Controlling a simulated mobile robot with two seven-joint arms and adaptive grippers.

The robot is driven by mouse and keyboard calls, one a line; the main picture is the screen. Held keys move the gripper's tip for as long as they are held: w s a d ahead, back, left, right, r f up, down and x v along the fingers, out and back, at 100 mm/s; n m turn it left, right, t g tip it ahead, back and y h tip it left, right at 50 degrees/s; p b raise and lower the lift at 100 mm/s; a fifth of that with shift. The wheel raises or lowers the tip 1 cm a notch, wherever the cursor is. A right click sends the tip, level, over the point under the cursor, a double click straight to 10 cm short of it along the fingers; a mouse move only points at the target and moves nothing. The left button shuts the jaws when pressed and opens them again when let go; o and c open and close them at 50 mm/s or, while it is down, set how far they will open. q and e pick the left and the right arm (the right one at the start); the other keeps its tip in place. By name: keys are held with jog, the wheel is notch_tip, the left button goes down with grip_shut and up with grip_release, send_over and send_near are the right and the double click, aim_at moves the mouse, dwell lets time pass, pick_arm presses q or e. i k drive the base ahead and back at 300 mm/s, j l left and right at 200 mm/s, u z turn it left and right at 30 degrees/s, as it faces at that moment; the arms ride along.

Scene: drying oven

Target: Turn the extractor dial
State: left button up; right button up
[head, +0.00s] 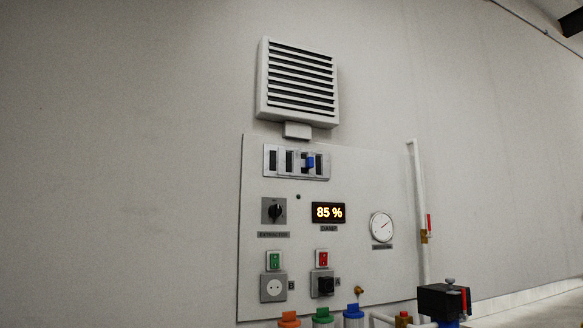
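The extractor dial (274,210) is a black rotary knob on a square grey plate, at the left of the wall panel (350,185) in the head view. A dark label (272,234) sits just under it; its small text looks like "extractor". The knob appears roughly upright; its exact setting is too small to read. Neither of my grippers shows in the head view, and nothing touches the dial.
An orange "85 %" display (328,212) and a round gauge (381,227) are right of the dial. A slatted vent (298,83) is above. Below are a green switch (275,260), a red switch (322,258), sockets and coloured caps. A white pipe (419,210) runs at right.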

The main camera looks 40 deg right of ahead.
aim_at(274, 210)
jog(key=z, duration=1.25)
